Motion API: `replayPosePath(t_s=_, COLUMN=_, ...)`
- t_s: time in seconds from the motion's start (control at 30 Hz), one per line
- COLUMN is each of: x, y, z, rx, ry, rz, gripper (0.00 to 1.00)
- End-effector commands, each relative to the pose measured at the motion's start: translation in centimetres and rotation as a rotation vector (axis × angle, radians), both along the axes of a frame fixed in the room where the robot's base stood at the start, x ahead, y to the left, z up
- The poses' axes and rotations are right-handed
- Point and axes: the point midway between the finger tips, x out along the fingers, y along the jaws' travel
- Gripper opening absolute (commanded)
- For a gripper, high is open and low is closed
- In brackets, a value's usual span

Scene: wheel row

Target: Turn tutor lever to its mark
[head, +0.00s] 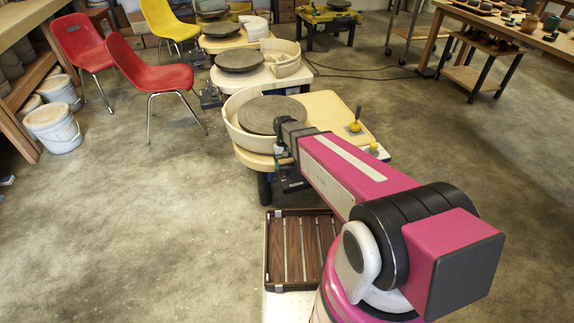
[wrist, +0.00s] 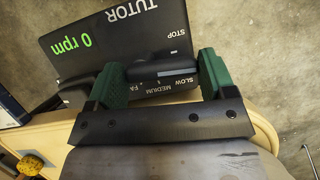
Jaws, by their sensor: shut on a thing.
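The tutor panel (wrist: 100,45) is a dark plate marked TUTOR, with a green 0 rpm readout, in the wrist view. STOP, SLOW, MEDIUM and partly hidden FAST labels stand along its right and lower side.
The front wheel (head: 272,115) has a grey disc in a cream splash pan. Red chairs (head: 150,75) and white buckets (head: 52,125) are left.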

Motion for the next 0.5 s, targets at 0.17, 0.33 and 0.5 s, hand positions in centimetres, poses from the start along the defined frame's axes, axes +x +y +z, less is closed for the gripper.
replayPosePath(t_s=0.17, x=-0.16, y=0.03, z=0.04, rx=0.001, ry=-0.001, rz=0.071, gripper=0.53)
replayPosePath(t_s=0.33, x=-0.22, y=0.01, z=0.03, rx=0.000, ry=-0.001, rz=0.105, gripper=0.53)
replayPosePath(t_s=0.5, x=-0.24, y=0.00, z=0.03, rx=0.001, ry=-0.001, rz=0.114, gripper=0.53)
